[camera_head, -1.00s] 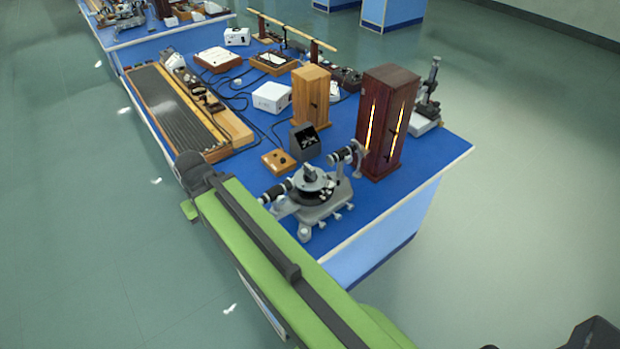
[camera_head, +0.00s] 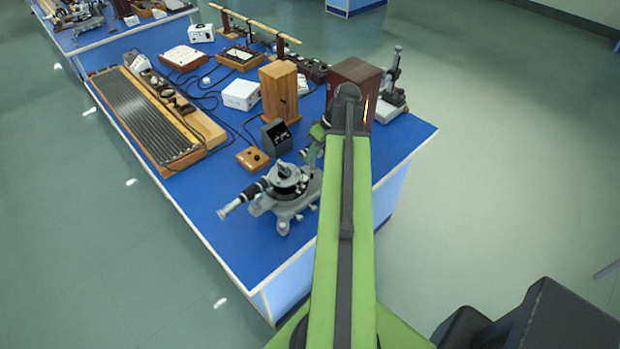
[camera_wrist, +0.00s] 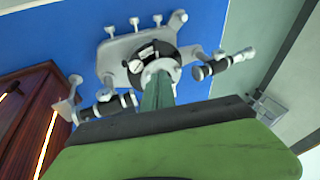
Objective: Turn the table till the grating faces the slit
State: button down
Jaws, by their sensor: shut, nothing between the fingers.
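The grey spectrometer (camera_head: 285,205) stands at the bench's near corner, with a dark round table (camera_head: 286,181) at its centre. A small upright piece (camera_head: 284,170) sits on the table; I cannot tell its facing. In the wrist view the table (camera_wrist: 152,60) is partly covered by my gripper (camera_wrist: 158,80), which is shut and empty; its tips overlap the table's near edge, contact unclear. One tube (camera_wrist: 105,104) points left towards the wooden lamp box (camera_wrist: 45,120); its slit is not clear. The other tube (camera_wrist: 226,64) points right, and in the head view left (camera_head: 243,197).
My arm hides part of the dark wooden lamp box (camera_head: 360,75) in the head view. A black meter (camera_head: 277,137), an orange-brown box (camera_head: 252,158) and a light wooden box (camera_head: 280,92) stand behind the spectrometer. Blue bench top (camera_head: 222,180) is bare to its left.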

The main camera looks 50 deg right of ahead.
aim_at(291, 178)
jog(key=s+d, duration=0.4)
jog(key=d, duration=0.1)
jog(key=w+a+f+b, duration=0.3)
jog(key=a+f+b, duration=0.4)
jog(key=f+b, duration=0.3)
jog(key=shift+w+t+b, duration=0.25)
jog(key=shift+t+b, duration=0.15)
jog(key=shift+b, duration=0.05)
jog(key=shift+a+f, duration=0.1)
jog(key=shift+f, duration=0.05)
jog(key=shift+a+f, duration=0.15)
jog(key=shift+a, duration=0.3)
jog(key=shift+d, duration=0.1)
